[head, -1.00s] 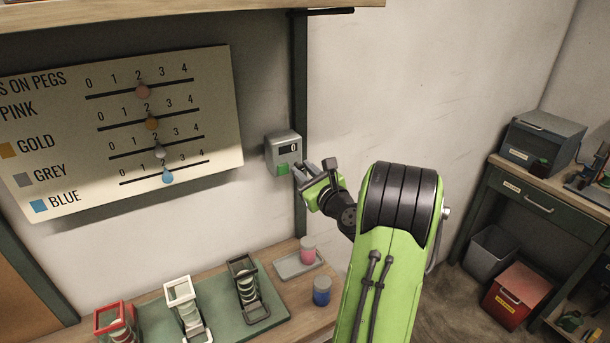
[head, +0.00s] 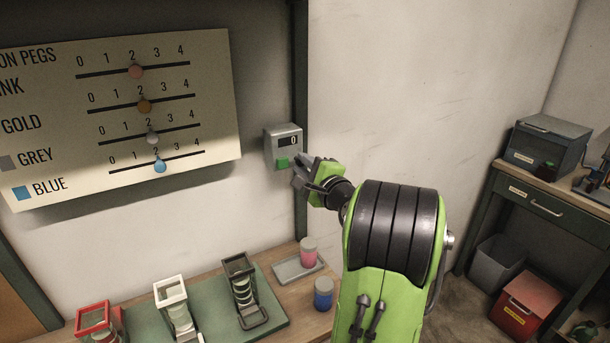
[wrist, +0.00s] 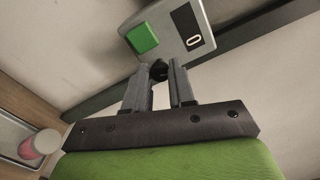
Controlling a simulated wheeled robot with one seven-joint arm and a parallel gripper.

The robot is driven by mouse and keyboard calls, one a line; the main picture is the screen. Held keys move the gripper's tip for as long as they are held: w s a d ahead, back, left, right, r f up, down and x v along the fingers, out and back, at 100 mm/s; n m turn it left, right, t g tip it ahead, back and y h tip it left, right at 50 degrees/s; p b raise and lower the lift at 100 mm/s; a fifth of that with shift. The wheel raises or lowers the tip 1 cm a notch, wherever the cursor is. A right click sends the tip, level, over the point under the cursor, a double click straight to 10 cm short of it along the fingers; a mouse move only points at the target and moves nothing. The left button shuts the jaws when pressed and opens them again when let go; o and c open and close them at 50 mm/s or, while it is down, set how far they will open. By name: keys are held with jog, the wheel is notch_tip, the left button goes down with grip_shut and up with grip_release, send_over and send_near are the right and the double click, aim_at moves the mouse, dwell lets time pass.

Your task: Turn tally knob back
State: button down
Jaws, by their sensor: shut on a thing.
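The grey tally counter box (head: 270,146) is fixed to the wall near the dark green post. Its window reads 0 and it has a green button (head: 281,163) on its front. In the wrist view, the box (wrist: 172,22) appears tilted, with the green button (wrist: 142,38) at its left. The dark tally knob (wrist: 158,71) shows between the fingertips, at the side of the box facing my gripper. My gripper (head: 299,172) is shut on this knob. In the head view, the fingers hide the knob.
A board (head: 205,75) with sliders labelled by colour hangs left of the counter. Below, a green mat (head: 208,292) holds several peg frames. A pink pot (head: 308,252) on a small tray and a blue pot (head: 323,292) stand on the bench. The wall right of the post is bare.

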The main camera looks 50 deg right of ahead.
jog(key=shift+f+n+b, duration=0.15)
jog(key=shift+n+b, duration=1.2)
jog(key=shift+n, duration=0.55)
jog(key=c, duration=1)
grip_release()
jog(key=b+v, duration=0.6)
jog(key=v, duration=0.9)
jog(key=shift+s+a, duration=0.1)
jog(key=shift+s, duration=0.25)
